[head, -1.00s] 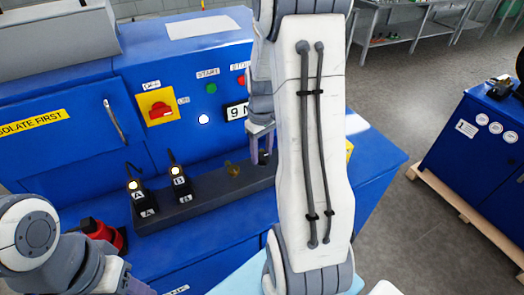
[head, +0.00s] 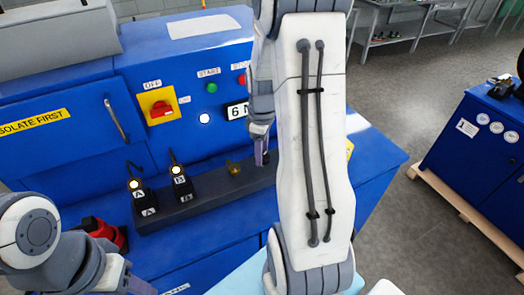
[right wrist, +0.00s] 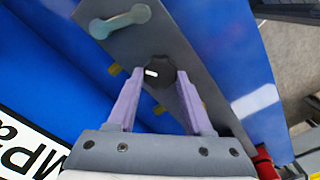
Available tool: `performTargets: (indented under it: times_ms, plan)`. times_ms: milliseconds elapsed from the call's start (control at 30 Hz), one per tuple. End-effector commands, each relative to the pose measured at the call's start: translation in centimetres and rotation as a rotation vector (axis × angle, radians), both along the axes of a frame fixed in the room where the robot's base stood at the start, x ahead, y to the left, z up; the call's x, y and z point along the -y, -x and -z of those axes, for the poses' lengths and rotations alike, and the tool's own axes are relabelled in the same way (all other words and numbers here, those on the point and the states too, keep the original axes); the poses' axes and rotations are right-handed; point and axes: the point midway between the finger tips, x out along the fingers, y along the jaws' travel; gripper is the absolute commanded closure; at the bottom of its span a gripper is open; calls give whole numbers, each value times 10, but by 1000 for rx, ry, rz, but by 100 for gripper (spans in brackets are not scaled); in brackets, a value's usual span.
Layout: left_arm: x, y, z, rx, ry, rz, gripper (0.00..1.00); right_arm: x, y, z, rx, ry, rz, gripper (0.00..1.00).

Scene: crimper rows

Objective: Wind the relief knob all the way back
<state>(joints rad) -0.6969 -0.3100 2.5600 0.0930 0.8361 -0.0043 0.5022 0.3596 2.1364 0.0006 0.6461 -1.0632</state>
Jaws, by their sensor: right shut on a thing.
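The relief knob (right wrist: 160,72) is black and round with a white mark, which points left in the right wrist view. It sits on a dark grey strip (head: 205,206) on the blue machine. My right gripper (right wrist: 159,80) is shut on the knob, one purple finger on each side. In the head view the right gripper (head: 262,153) is over the right part of the strip and the knob is hidden. My left gripper (head: 140,286) shows only in part at the bottom left.
A brass-coloured lever (head: 234,168) stands left of the right gripper. Two black plugs, A (head: 137,188) and B (head: 180,182), have lit lamps. A red rotary switch (head: 161,109) is on a yellow plate. A red and black object (head: 102,234) is near the left arm.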

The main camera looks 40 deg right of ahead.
Motion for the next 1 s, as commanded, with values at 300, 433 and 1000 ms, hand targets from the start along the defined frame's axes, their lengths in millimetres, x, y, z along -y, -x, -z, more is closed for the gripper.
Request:
performTargets:
  times_ms: [300, 433, 1000]
  plan:
    - [0, 0, 0, 0, 0, 0, 50, 1, -2, -2, 6, 3, -6, 100]
    - [0, 0, 0, 0, 0, 0, 50, 1, -2, -2, 5, 3, -6, 19]
    - [0, 0, 9, 0, 0, -1, 50, 1, -2, -31, 9, 5, -4, 19]
